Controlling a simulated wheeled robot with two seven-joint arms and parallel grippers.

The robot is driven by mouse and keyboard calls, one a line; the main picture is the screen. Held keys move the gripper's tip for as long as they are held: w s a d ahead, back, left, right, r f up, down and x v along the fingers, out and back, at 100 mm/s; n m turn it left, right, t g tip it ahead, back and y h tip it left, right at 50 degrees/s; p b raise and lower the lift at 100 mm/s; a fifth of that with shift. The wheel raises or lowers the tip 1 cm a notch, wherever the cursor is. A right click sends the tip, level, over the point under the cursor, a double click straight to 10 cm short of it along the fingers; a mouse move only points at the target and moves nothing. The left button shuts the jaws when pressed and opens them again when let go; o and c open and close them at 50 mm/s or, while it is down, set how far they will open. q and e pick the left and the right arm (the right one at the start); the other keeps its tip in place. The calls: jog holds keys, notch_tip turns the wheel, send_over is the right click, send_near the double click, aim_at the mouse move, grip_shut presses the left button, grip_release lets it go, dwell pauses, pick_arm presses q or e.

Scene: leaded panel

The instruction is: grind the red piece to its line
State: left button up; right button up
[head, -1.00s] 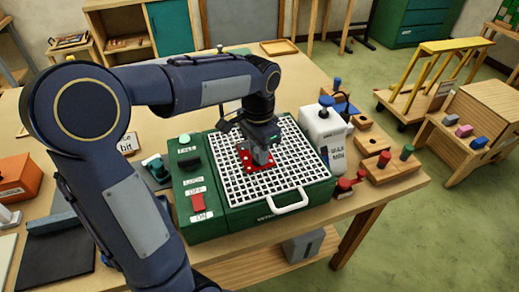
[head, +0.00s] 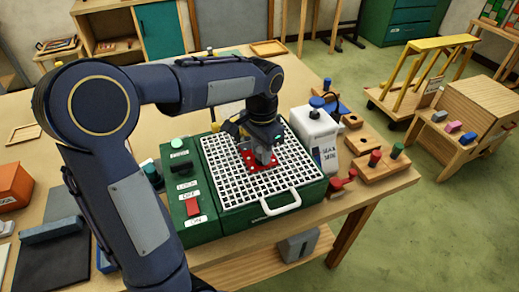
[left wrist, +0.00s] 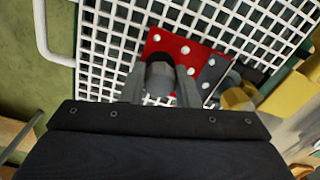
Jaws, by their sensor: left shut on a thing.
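The red piece (head: 255,168) lies on the white grid top of the green grinder (head: 233,215). In the left wrist view the red piece (left wrist: 170,43) shows several white dots, and its right part looks dark grey. My left gripper (head: 264,157) is over the piece, fingers pointing down. In the left wrist view its fingers (left wrist: 161,84) close on a dark round knob (left wrist: 160,72) that stands on the piece. The fingers and knob hide part of the piece. I cannot make out the line or whether the piece touches the grinding bit. My right gripper is not in view.
A red switch (head: 193,207) is on the grinder's left panel. Wooden blocks with coloured knobs (head: 380,163) sit farther right. A white handle (head: 281,202) sticks out in front. A yellow part (left wrist: 240,97) is beside the piece.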

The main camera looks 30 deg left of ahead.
pick_arm(q)
jog(key=shift+w+d+p, duration=0.3)
jog(key=shift+w+d, duration=0.1)
jog(key=shift+w, duration=0.2)
jog(key=shift+w+d+p, duration=0.25)
jog(key=shift+w+d, duration=0.15)
jog(key=shift+w, duration=0.2)
jog(key=shift+s+a, duration=0.15)
jog(key=shift+s+a+b, duration=0.3)
jog(key=shift+s+a, duration=0.45)
jog(key=shift+s, duration=0.25)
jog(key=shift+s+a, duration=0.95)
jog(key=shift+s, duration=0.05)
jog(key=shift+w+d, duration=1)
jog(key=shift+w, duration=0.05)
